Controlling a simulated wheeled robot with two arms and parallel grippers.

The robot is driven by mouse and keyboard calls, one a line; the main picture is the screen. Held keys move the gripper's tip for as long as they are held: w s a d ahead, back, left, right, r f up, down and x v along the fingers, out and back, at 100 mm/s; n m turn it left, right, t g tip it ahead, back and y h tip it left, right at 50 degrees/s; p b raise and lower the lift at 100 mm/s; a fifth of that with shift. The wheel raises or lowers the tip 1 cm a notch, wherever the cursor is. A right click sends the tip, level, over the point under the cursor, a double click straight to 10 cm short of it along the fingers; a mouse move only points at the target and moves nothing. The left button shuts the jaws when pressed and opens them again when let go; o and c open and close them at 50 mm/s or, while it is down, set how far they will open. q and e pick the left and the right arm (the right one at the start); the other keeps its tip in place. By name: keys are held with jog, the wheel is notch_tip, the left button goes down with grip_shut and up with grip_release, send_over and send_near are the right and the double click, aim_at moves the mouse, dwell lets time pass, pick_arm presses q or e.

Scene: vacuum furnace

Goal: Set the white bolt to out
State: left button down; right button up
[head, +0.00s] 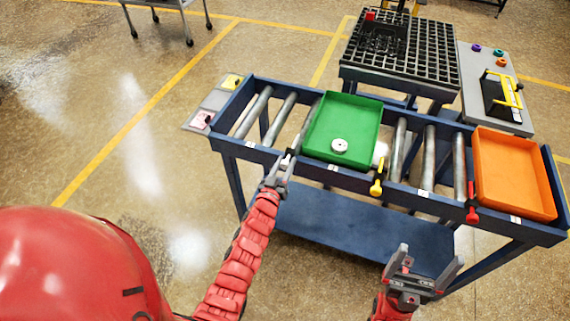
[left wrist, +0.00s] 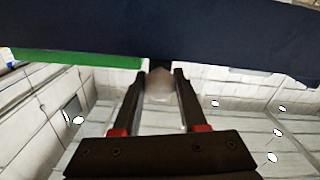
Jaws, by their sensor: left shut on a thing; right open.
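The white bolt (head: 287,160) is at the front rail of the blue roller table, left of the yellow bolt, and is mostly hidden by my left gripper (head: 279,170). In the left wrist view a pale rounded knob, the white bolt (left wrist: 160,86), sits between the two fingers of my left gripper (left wrist: 161,88), just under the dark blue rail. My left gripper is shut on it. How far the bolt sticks out cannot be told. My right gripper (head: 426,272) is open and empty, in front of the table at the lower right.
A green tray (head: 367,112) with a pale disc (head: 340,146) rests on the rollers right of my left gripper. A yellow bolt (head: 376,186), a red bolt (head: 472,212) and an orange tray (head: 515,178) are further right. The floor at left is clear.

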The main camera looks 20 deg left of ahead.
pick_arm(q)
jog(key=s, duration=0.7)
jog(key=shift+s+a, duration=0.15)
jog(key=shift+f, duration=0.15)
jog(key=c, duration=0.7)
grip_release()
jog(key=shift+o, duration=1.3)
jog(key=shift+s, duration=0.15)
